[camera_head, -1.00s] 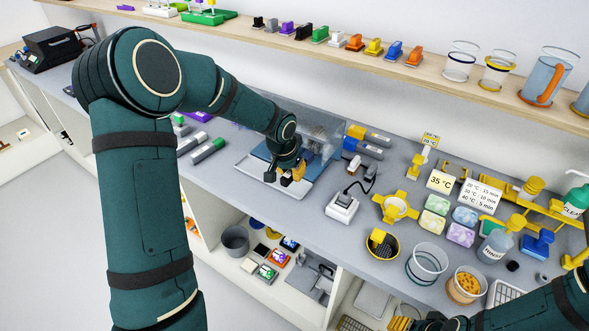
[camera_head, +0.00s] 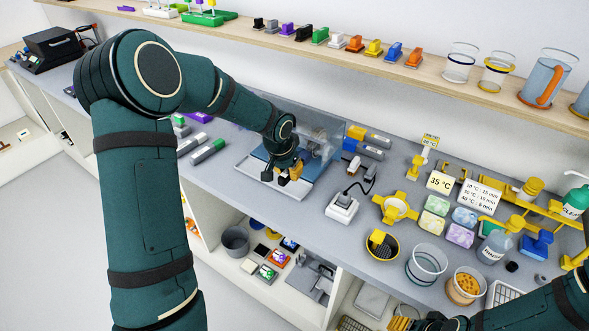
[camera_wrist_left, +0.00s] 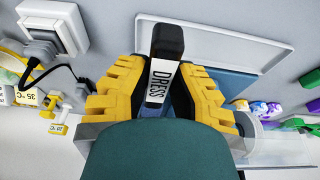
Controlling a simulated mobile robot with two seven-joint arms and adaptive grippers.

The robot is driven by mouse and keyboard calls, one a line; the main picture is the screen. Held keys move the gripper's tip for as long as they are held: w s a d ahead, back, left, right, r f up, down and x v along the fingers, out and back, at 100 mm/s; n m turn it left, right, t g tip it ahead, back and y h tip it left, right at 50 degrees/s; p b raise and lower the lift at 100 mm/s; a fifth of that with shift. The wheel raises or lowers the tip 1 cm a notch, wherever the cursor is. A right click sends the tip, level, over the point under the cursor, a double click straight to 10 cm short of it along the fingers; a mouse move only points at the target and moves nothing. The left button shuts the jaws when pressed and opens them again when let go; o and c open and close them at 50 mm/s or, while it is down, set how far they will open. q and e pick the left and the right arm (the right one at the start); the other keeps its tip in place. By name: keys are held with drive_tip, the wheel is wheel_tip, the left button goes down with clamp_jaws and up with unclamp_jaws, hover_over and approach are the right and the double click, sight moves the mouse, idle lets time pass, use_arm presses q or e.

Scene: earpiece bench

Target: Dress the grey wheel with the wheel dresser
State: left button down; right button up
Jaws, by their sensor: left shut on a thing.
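My left gripper (camera_head: 282,174) is over the pale tray (camera_head: 297,194) in front of the bench machine with the clear shield (camera_head: 330,130). In the left wrist view, the gripper's yellow fingers (camera_wrist_left: 163,92) are shut on the wheel dresser (camera_wrist_left: 160,82), a bar with a black end and a white "DRESS" label. The dresser's black end points toward the tray's rim. The grey wheel cannot be made out clearly; my arm and the shield obscure that area. My right gripper (camera_head: 400,323) shows only partly at the bottom edge.
A white box with a black cable (camera_head: 342,207) stands just right of the tray. Grey bars (camera_head: 207,151) lie to its left. Yellow fixtures, soap-like blocks, beakers (camera_head: 426,263) and bottles crowd the bench's right side. A shelf (camera_head: 330,51) runs along the wall behind.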

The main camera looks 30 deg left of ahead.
sight(283, 178)
use_arm(q)
drive_tip(key=shift+a, duration=0.1)
idle(0.3)
drive_tip(key=shift+d+b, duration=0.55)
drive_tip(key=shift+d, duration=0.05)
idle(0.5)
drive_tip(key=shift+s, duration=0.15)
drive_tip(key=shift+s+a+b, duration=0.15)
drive_tip(key=shift+s+b, duration=0.25)
drive_tip(key=shift+s, duration=1)
drive_tip(key=shift+a, duration=0.3)
drive_tip(key=shift+w, duration=0.1)
idle(0.3)
drive_tip(key=shift+w+d, duration=0.1)
drive_tip(key=shift+w, duration=0.75)
drive_tip(key=shift+w, duration=0.65)
idle(0.3)
